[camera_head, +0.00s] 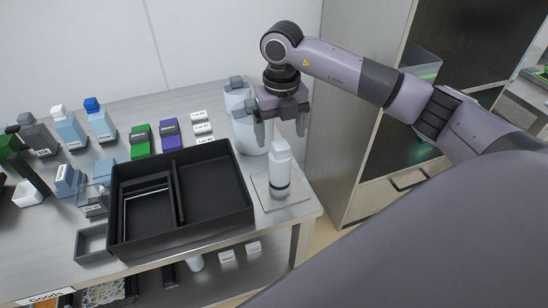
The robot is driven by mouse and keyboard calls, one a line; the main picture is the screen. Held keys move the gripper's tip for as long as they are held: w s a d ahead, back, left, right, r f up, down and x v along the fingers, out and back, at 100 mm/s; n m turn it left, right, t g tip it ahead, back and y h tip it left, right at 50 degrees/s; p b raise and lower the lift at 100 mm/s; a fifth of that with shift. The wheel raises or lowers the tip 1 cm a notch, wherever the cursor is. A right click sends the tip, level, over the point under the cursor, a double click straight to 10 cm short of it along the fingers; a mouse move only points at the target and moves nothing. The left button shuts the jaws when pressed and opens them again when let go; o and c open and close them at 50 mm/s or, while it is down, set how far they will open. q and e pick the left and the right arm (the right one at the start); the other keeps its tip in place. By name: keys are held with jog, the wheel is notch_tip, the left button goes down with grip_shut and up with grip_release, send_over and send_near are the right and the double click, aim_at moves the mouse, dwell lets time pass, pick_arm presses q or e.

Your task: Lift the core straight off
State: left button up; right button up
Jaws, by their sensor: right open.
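A white upright cylinder, which looks like the core (280,168), stands on a flat grey plate (262,203) at the table's right front corner. It has a narrower top and a dark ring near its base. My right gripper (281,130) points down with its fingers apart. It is empty and appears just above or behind the cylinder's top; the exact depth gap is hard to tell. My left gripper is not in view.
A black divided tray (240,213) stands just left of the plate. White rolls (246,134) stand close behind the cylinder. Green (140,141) and purple (169,134) blocks stand behind the tray. A cabinet (345,150) is right of the table.

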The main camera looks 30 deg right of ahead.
aim_at(280, 154)
jog(key=shift+s+f, duration=0.25)
jog(key=shift+f, duration=0.2)
jog(key=f, duration=0.2)
jog(key=f+p, duration=0.1)
jog(key=f, duration=0.2)
jog(key=shift+s+a+f, duration=0.1)
jog(key=shift+a+f, duration=0.1)
jog(key=shift+f, duration=0.15)
jog(key=c, duration=1.2)
